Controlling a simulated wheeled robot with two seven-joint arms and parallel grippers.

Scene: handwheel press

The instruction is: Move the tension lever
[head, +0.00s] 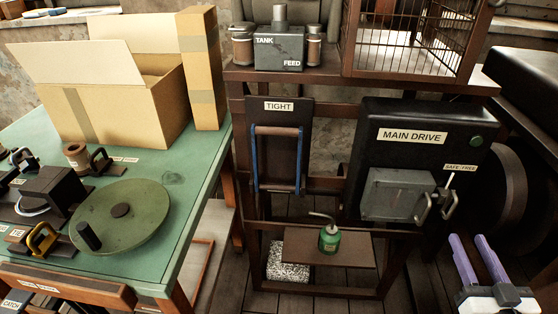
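A dark panel labelled TIGHT (279,106) stands on the brown frame in the middle of the head view. On it is a lever-like frame (277,131) with two blue side arms and a brown bar across its top, just under the label. I take this as the tension lever; no label names it so. My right gripper (468,240), with purple fingers, is at the lower right, well apart from the lever. Its fingers are spread and nothing shows between them. My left gripper is not in the head view.
A black MAIN DRIVE box (424,109) with metal handles stands right of the panel. A green oil can (329,239) stands on a small shelf below. A green table (196,180) with a cardboard box (130,112) and a round green wheel (140,222) is at left.

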